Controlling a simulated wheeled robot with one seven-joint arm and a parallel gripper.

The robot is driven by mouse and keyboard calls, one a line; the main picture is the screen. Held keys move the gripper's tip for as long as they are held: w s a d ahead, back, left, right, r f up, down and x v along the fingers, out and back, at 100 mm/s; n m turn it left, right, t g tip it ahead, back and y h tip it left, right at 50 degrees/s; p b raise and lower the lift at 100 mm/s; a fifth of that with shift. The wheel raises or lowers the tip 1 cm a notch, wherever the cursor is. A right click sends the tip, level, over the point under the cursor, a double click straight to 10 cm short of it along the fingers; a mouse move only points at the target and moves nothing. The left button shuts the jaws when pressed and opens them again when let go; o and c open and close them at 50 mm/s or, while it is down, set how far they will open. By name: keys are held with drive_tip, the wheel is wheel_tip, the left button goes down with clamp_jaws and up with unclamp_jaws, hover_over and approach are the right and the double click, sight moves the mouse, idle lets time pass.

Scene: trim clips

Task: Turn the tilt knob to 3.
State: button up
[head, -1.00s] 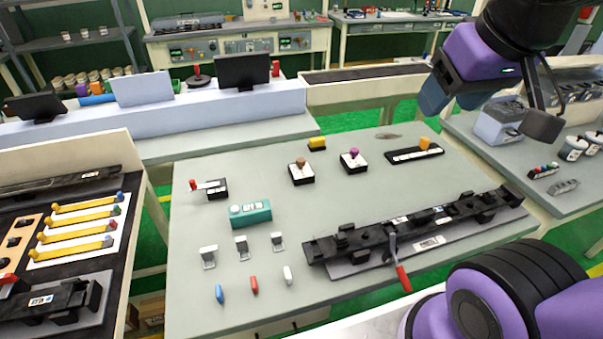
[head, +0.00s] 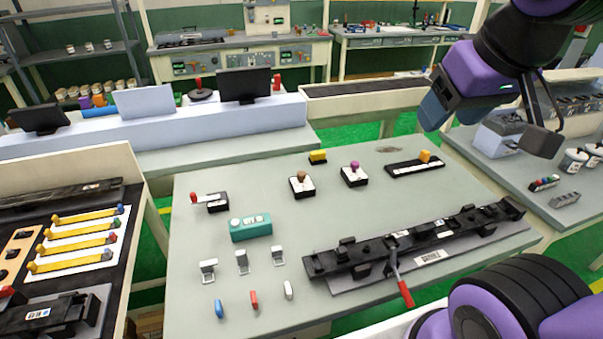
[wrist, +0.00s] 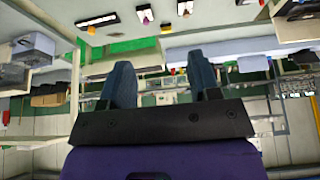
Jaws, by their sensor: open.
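Two round knobs stand on square white plates with black bases towards the back of the grey table: a brown one (head: 301,177) and a purple one (head: 354,166). Their markings are too small to read, so I cannot tell which is the tilt knob or where it points. My gripper (head: 432,112) hangs at the upper right in the head view, in the air and apart from both knobs. In the wrist view its two blue fingers (wrist: 160,75) stand apart with nothing between them.
An orange-tabbed black strip (head: 415,165), a yellow block (head: 318,156), a red-handled switch box (head: 212,202) and a teal box (head: 250,227) share the table. A long black trim part (head: 430,240) with a red-handled lever (head: 404,290) lies at front right. Clips lie at front left.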

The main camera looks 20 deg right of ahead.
drive_tip(key=w, duration=0.1)
drive_tip(key=m+g, duration=0.5)
drive_tip(key=m, duration=0.1)
hover_over(301, 173)
wheel_tip(301, 173, down, 26)
wheel_tip(301, 173, down, 10)
drive_tip(key=shift+d+f, duration=0.1)
drive_tip(key=c, duration=0.9)
